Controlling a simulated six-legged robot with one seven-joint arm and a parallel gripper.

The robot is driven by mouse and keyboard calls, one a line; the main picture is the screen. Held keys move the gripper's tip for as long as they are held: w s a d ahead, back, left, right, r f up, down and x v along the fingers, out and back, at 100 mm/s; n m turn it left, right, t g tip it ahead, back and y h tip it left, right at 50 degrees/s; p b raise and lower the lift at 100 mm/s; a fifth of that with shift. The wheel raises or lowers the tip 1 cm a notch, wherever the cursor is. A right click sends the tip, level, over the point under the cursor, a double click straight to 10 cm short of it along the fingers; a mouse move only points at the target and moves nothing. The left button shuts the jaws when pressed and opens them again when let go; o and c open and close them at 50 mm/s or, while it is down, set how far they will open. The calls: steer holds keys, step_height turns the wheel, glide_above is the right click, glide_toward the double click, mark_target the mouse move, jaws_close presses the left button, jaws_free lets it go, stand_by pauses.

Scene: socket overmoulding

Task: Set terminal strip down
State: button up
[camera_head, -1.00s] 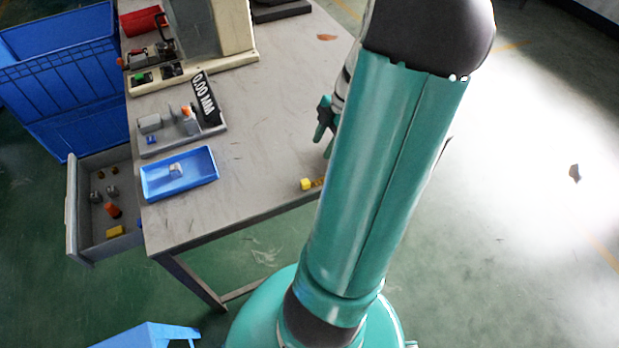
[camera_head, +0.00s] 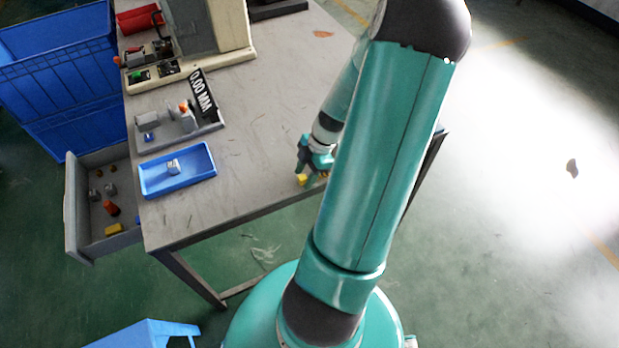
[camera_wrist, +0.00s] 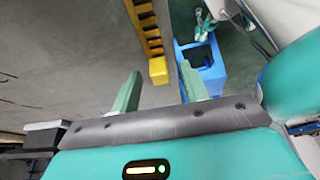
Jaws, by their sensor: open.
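The yellow terminal strip (camera_wrist: 148,38) lies on the grey table close to its edge, with a notched side showing in the wrist view. In the head view only a small yellow part of it (camera_head: 302,180) shows beside my gripper (camera_head: 305,172), and my arm hides the rest. In the wrist view my gripper (camera_wrist: 161,80) is open, one green finger on either side of the strip's near end. There seems to be a gap on both sides, and I cannot tell how far the fingertips are above the table.
A blue tray (camera_head: 151,184) with a small light part stands at the table's left. Behind it is a fixture with a "0.00 MM" display (camera_head: 203,94). An open drawer (camera_head: 72,215) juts out left. Blue crates (camera_head: 60,80) stand beyond. The middle of the table is clear.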

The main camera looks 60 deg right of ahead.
jaws_close()
steer(key=shift+r, duration=0.1)
